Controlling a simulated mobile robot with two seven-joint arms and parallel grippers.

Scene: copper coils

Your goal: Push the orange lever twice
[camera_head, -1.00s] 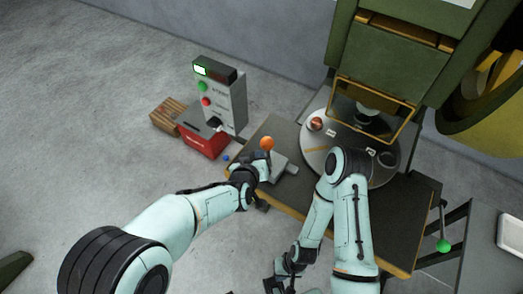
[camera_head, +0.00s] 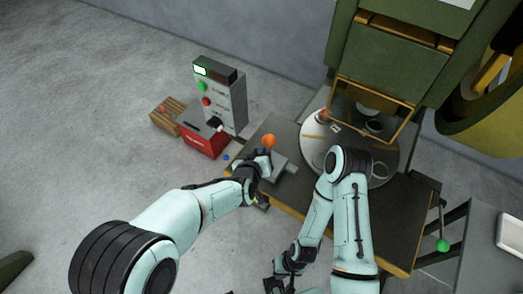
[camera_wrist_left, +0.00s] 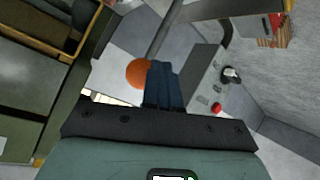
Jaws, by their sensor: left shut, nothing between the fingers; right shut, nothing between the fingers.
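The orange lever knob (camera_head: 268,141) stands above a grey block (camera_head: 280,172) on the dark table. My left gripper (camera_head: 266,160) is shut and empty, right beside the knob, just below it in the head view. In the left wrist view, the shut fingers (camera_wrist_left: 165,82) partly overlap the orange knob (camera_wrist_left: 138,73); I cannot tell whether they touch it. The lever's stem is mostly hidden. My right gripper (camera_head: 280,286) is low at the bottom edge of the head view, shut and away from the lever.
A round grey turntable (camera_head: 386,160) lies under the green press (camera_head: 385,60). A grey control box (camera_head: 238,100), a red box (camera_head: 205,143) and a wooden crate (camera_head: 166,114) stand left of the table. A green-knobbed lever (camera_head: 443,245) is at right.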

